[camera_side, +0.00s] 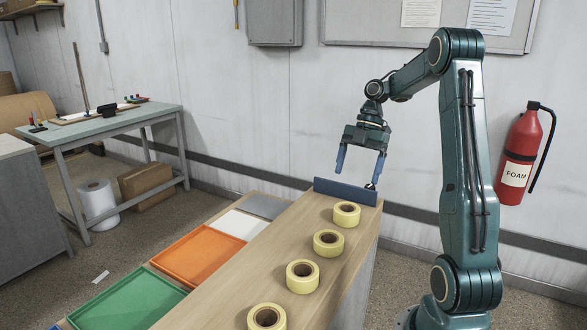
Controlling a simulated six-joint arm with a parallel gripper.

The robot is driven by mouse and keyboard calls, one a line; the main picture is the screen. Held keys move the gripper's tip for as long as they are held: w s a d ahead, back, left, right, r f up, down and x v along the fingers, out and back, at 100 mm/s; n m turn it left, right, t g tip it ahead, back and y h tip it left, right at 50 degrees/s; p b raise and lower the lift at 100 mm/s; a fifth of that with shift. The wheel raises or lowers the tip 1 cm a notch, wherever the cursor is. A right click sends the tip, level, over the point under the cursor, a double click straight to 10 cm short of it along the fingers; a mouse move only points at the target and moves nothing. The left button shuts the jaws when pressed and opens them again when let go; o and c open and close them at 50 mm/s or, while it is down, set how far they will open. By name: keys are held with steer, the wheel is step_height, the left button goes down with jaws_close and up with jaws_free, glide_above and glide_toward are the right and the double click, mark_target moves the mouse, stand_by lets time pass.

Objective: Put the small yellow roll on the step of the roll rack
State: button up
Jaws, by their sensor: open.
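Several pale yellow rolls stand in a row on a long wooden counter top (322,245): a far roll (346,220), a second roll (328,250), a third roll (302,288) and a near roll (267,322) cut by the bottom edge. They look close in size; I cannot tell which is the small one. My gripper (358,178) is open and empty, pointing down above the far end of the counter, behind and above the far roll. I cannot make out a stepped roll rack for certain.
A blue upright plate (345,192) closes the counter's far end, beneath my gripper. Lower left of the counter lie an orange tray (198,256), a green tray (130,303) and a white tray (238,225).

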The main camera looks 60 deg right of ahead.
steer(key=shift+s+d+r, duration=0.1)
steer(key=shift+d+r, duration=0.2)
steer(key=shift+r, duration=0.35)
stand_by(0.3)
steer(key=w+a+r+m+t+h, duration=0.1)
steer(key=a+r+m, duration=0.25)
steer(key=a, duration=0.65)
steer(key=w+a+r+m+h, duration=0.1)
steer(key=a+r+m+h, duration=0.2)
steer(key=a, duration=0.6)
steer(key=s+a+f+m+t, duration=0.2)
steer(key=s+a+m+t, duration=0.2)
steer(key=s+a+m, duration=0.5)
steer(key=shift+s+m+h, duration=0.3)
steer(key=shift+s+m, duration=0.25)
steer(key=shift+s, duration=0.7)
